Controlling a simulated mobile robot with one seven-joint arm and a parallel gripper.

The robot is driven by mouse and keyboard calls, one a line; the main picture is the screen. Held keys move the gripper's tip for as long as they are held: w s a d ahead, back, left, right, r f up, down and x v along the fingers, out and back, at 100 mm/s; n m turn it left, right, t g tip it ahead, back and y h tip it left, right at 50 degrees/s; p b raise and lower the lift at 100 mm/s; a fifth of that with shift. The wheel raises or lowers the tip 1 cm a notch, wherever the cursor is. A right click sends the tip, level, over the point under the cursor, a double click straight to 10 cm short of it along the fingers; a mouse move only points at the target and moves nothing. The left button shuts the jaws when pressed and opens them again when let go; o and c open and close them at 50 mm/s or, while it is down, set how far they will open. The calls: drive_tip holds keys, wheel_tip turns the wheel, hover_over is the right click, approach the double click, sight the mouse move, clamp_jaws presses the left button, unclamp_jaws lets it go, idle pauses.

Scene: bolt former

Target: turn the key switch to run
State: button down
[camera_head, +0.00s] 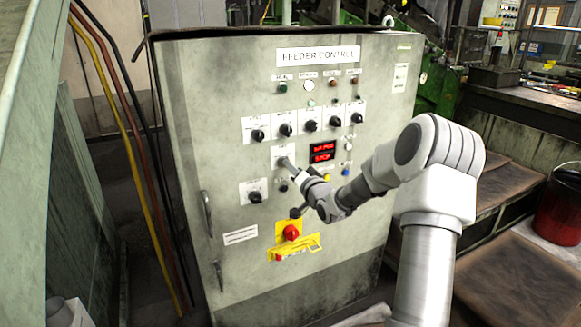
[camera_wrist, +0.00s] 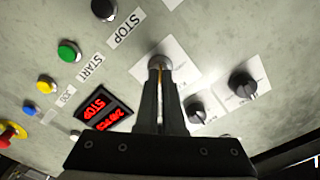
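The grey feeder control cabinet (camera_head: 190,120) stands ahead, with knobs, buttons and lamps on its front. The key switch (camera_wrist: 159,62) is a round silver collar on a white label plate (camera_head: 281,151). My gripper (camera_wrist: 161,75) points at the panel, with its black fingertips at the collar and a narrow gap between them. The fingers appear shut on the key, which they mostly hide. In the head view my gripper (camera_head: 288,165) reaches the lower part of that plate. The switch's label and the key's angle cannot be read. The red display (camera_head: 321,152) shows STOP on its lower line.
A row of black selector knobs (camera_head: 310,125) sits above. Another knob (camera_head: 255,197) is lower left. A green start button (camera_wrist: 68,51) and black stop button (camera_wrist: 103,9) are near my fingers. A red emergency stop (camera_head: 291,232) sits below.

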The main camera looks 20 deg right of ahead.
drive_tip(key=c, duration=1)
unclamp_jaws()
drive_tip(key=shift+c, duration=0.2)
drive_tip(key=shift+s, duration=0.1)
drive_tip(key=s+p, duration=0.1)
drive_tip(key=s, duration=1.6)
drive_tip(key=shift+s+d, duration=0.15)
drive_tip(key=shift+d, duration=0.15)
